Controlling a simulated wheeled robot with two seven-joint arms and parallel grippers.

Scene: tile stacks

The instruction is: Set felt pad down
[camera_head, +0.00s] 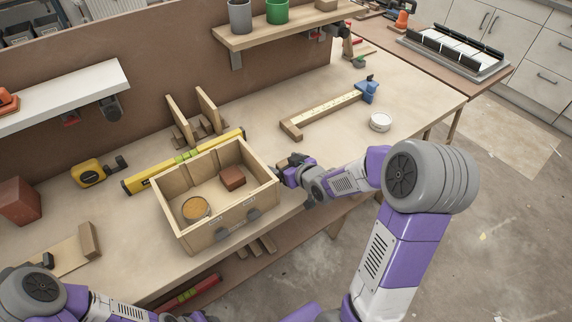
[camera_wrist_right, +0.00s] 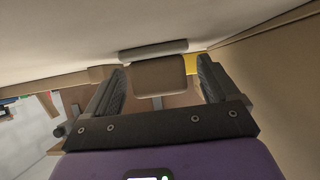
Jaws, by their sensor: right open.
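My right gripper (camera_head: 284,165) is just right of the wooden box (camera_head: 223,223), low over the bench. In the right wrist view its two dark fingers (camera_wrist_right: 160,85) are apart. A brown block-like piece (camera_wrist_right: 158,76) shows between the fingertips, with a flat grey strip (camera_wrist_right: 153,50) against its upper edge in the picture. The grey strip looks like the felt pad, but I cannot tell for sure. In the head view the fingers are small and partly hidden by my wrist. My left arm shows at the bottom left; its fingers are out of frame.
The box holds a round orange-topped piece (camera_head: 195,208) and a red-brown block (camera_head: 232,178). A yellow level (camera_head: 150,180) lies behind it, near a tape measure (camera_head: 90,173).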

